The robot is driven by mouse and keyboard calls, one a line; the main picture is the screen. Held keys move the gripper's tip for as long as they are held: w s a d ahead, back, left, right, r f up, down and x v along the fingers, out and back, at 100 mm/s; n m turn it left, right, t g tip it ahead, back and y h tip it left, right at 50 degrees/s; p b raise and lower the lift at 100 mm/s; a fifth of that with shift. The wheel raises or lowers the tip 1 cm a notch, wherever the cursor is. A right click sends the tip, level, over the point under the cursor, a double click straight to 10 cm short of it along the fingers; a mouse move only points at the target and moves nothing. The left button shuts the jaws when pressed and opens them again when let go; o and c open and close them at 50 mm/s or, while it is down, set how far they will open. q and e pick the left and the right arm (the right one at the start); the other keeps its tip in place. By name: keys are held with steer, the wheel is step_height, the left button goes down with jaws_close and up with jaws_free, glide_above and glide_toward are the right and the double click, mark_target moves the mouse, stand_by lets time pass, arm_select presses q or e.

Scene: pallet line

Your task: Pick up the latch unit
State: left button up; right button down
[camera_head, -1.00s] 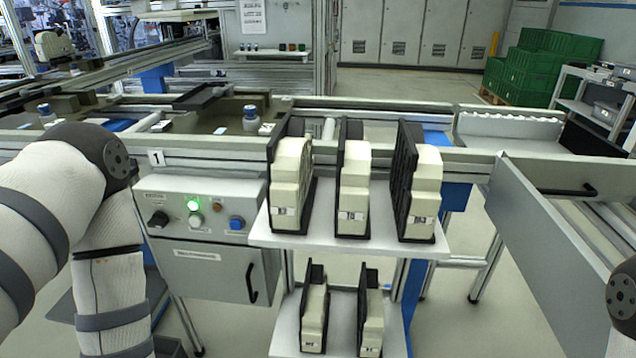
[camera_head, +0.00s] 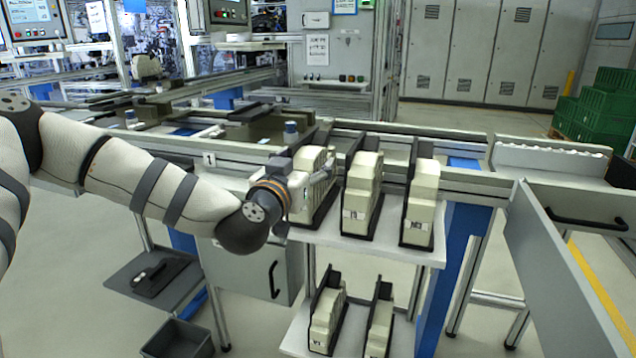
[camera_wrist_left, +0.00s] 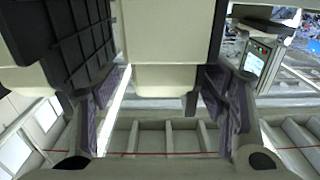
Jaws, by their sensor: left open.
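Cream latch units in black upright holders stand on a white upper shelf (camera_head: 292,232): a left one (camera_head: 310,158), a middle one (camera_head: 362,190) and a right one (camera_head: 422,205). My left gripper (camera_head: 322,182) is at the left unit, partly covering its front. In the left wrist view, the open left gripper (camera_wrist_left: 162,112) has its two fingers on either side of a cream unit (camera_wrist_left: 165,45). I cannot tell whether the fingers touch it. My right gripper is out of view.
More cream units (camera_head: 327,315) stand on a lower shelf close below. A grey control box (camera_head: 245,275) is beside the shelf at left, partly behind my arm.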

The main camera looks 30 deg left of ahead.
arm_select(q)
steer(key=x, duration=0.3)
steer(key=b+x, duration=0.1)
steer(key=shift+w+a+f, duration=0.2)
steer(key=shift+a+f, duration=0.1)
steer(key=shift+a, duration=0.1)
steer(key=shift+w+r, duration=0.15)
steer(key=shift+w, duration=0.1)
steer(key=shift+r, duration=0.15)
jaws_close()
